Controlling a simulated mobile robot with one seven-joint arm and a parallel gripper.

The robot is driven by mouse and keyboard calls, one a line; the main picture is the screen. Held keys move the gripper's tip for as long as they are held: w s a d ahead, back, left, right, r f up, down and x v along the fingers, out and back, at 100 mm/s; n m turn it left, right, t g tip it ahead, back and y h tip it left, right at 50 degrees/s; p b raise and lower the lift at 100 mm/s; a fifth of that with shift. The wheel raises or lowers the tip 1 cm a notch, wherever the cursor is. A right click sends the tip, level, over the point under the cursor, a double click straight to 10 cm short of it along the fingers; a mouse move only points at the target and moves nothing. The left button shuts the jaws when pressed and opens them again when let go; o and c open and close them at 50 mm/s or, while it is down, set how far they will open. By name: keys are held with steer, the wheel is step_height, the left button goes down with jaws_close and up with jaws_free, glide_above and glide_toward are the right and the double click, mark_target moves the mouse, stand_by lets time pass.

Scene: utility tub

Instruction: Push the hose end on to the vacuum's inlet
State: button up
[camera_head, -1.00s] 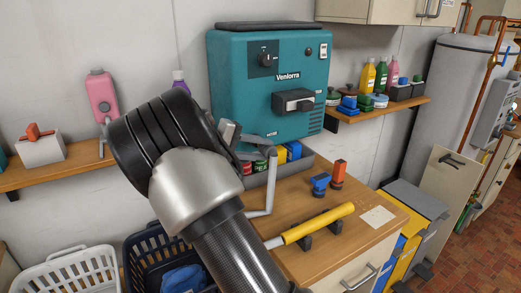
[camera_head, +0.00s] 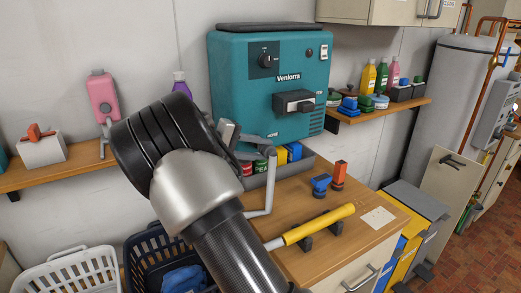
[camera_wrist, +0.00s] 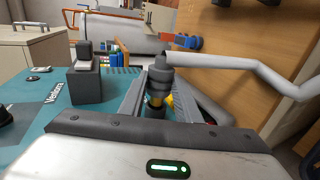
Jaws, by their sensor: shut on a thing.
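The vacuum is a teal box marked Venlorra (camera_head: 225,75) against the wall above the counter. It also shows at the left of the wrist view (camera_wrist: 40,125). My gripper (camera_wrist: 157,100) is shut on the dark grey hose end (camera_wrist: 158,76), between its two fingers. A light grey bent hose (camera_wrist: 225,63) runs from it to the right; in the head view the hose (camera_head: 271,190) hangs down to the counter. In the head view my gripper (camera_head: 258,152) is at the vacuum's lower front, by the HOSE label. The inlet is hidden, so I cannot tell whether hose end and inlet touch.
A yellow bar (camera_head: 320,223) lies on dark rests on the wooden counter (camera_head: 290,260). Blue and orange fittings (camera_head: 338,175) stand behind it. Laundry baskets (camera_head: 75,272) are at lower left.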

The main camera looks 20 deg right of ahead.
steer(key=shift+w+a+p, duration=0.2)
steer(key=shift+w+p, duration=0.2)
steer(key=shift+w, duration=0.8)
stand_by(0.5)
steer(key=o, duration=1.1)
steer(key=v, duration=1.7)
steer(key=s+d+r+m+g+y+p, duration=0.1)
steer(key=s+d+r+y+p, duration=0.3)
steer(key=s+d+y, duration=0.7)
steer(key=s+a+t+p, duration=0.1)
steer(key=s, duration=0.7)
steer(key=s+a+r+t+y+p, duration=0.1)
steer(key=s+a, duration=0.1)
steer(key=s, duration=0.6)
steer(key=s+a+m+t+y+p, duration=0.1)
steer(key=s+a+t, duration=0.1)
steer(key=s, duration=0.6)
steer(key=shift+s+r, duration=0.15)
steer(key=shift+r, duration=0.15)
